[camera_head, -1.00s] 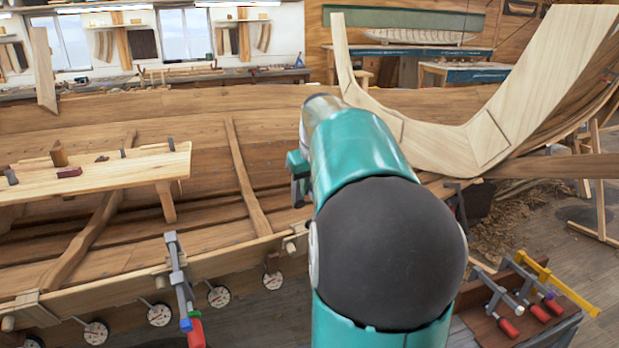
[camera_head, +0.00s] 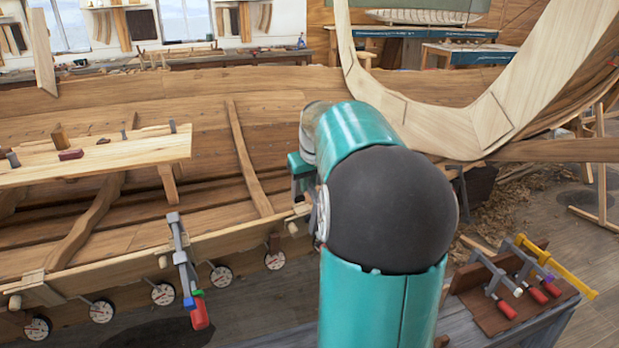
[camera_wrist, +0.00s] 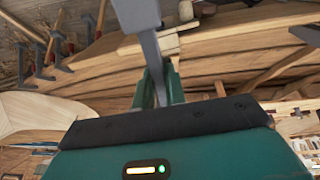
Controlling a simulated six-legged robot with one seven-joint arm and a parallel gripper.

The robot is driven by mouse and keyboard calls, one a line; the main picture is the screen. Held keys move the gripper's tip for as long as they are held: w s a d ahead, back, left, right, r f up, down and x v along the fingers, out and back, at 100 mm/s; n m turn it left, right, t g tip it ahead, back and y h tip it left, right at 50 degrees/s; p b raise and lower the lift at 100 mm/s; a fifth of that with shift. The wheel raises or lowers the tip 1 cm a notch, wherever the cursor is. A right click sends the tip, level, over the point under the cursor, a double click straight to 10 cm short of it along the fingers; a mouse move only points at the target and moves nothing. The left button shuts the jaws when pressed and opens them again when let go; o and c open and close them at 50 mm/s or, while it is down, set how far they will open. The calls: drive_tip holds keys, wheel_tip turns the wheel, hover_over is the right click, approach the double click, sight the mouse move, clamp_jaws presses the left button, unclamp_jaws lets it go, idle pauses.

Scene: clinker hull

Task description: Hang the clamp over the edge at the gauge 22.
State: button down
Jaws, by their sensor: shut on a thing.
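My gripper (camera_wrist: 160,85) is shut on a grey metal bar, the held clamp (camera_wrist: 145,45), which rises between the teal fingers in the wrist view. In the head view my arm hides most of the gripper; only a small teal and dark part (camera_head: 300,165) shows at the arm's left side, near the hull edge. Round white gauges (camera_head: 221,275) hang in a row below the hull edge (camera_head: 225,238). Their numbers are too small to read, so I cannot tell which is gauge 22. Another clamp (camera_head: 182,258), with a red handle, hangs over the edge among the gauges.
A plank bench (camera_head: 110,158) stands inside the hull at left. A brown board (camera_head: 480,305) with several red-handled clamps and a yellow one stands at lower right. A large curved pale timber (camera_head: 450,130) rises behind my arm. The edge right of the hanging clamp looks clear.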

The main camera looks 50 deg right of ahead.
sight(305, 207)
drive_tip(key=shift+x, duration=3.7)
drive_tip(key=shift+s, duration=0.1)
drive_tip(key=shift+s+f, duration=0.1)
drive_tip(key=c, duration=1.4)
unclamp_jaws()
drive_tip(key=shift+o, duration=0.2)
drive_tip(key=shift+a+f, duration=0.1)
drive_tip(key=shift+a, duration=0.05)
drive_tip(key=v, duration=1.4)
drive_tip(key=shift+s, duration=0.1)
